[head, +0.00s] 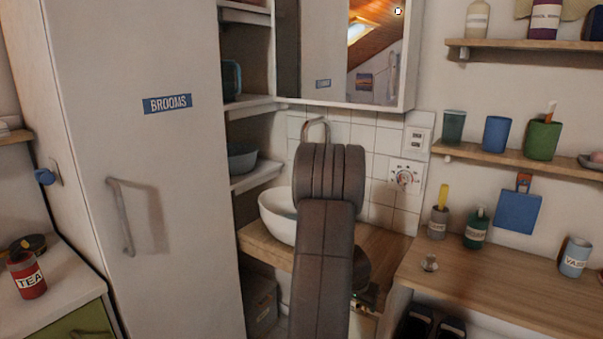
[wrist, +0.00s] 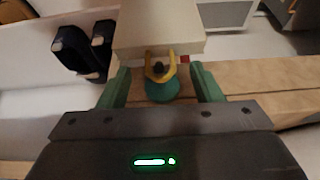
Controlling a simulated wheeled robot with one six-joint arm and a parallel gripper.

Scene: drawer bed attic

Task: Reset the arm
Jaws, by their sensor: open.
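My arm rises through the middle of the head view, and my gripper is hidden there behind its dark links. In the wrist view my gripper (wrist: 160,76) shows two green fingers spread apart. A small teal round thing with a yellow forked top (wrist: 160,88) appears between them, with a gap on each side. I cannot tell how far below the fingers it is.
A white basin (head: 274,216) stands on a wooden counter (head: 392,246) behind my arm. A mirror cabinet (head: 350,55) hangs above. The tall brooms cupboard (head: 160,190) is left. A wooden desk (head: 500,283) and shelves with cups (head: 495,134) are right.

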